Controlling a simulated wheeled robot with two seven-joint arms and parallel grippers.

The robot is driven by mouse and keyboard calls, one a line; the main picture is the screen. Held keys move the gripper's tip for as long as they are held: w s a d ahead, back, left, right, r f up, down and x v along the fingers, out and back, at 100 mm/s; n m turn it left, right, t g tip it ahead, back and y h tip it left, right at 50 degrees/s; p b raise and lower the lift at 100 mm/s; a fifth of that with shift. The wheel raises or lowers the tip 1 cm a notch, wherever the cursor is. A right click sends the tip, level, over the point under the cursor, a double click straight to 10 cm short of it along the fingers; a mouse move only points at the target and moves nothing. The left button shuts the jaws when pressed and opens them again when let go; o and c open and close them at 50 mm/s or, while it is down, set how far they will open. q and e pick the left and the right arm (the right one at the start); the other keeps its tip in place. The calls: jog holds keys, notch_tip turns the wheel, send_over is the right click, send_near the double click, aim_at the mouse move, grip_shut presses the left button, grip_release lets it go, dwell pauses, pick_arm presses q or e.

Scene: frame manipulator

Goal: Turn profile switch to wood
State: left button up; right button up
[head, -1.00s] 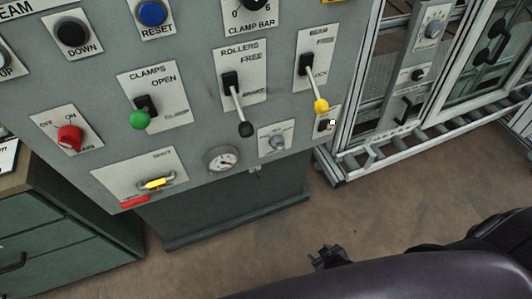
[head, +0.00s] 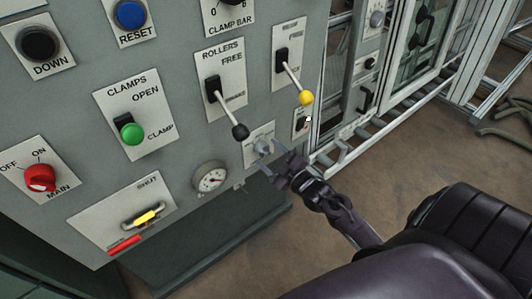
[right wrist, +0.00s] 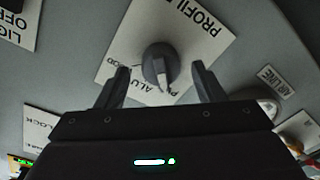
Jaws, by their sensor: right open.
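The profile switch is a grey rotary knob on a white plate (head: 258,133), low on the grey panel in the head view. In the right wrist view the knob (right wrist: 158,58) shows close up, with the plate's lettering upside down. Its pale pointer faces the bottom of the picture, near "ALU" and a partly hidden label starting with "P". A label ending in "OD" lies further left, partly hidden by a finger. My right gripper (head: 280,165) is open just in front of the knob. Its fingers (right wrist: 161,80) stand on either side of it; contact is not clear. My left gripper is out of view.
The rollers lever (head: 226,108) and a yellow-tipped lever (head: 293,77) stick out above the switch. A round gauge (head: 210,178) sits to its lower left. A roller conveyor (head: 375,135) stands to the right.

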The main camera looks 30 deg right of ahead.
jog(key=shift+w+a, duration=0.1)
jog(key=shift+w, duration=0.7)
jog(key=c, duration=1)
jog(key=shift+o, duration=0.2)
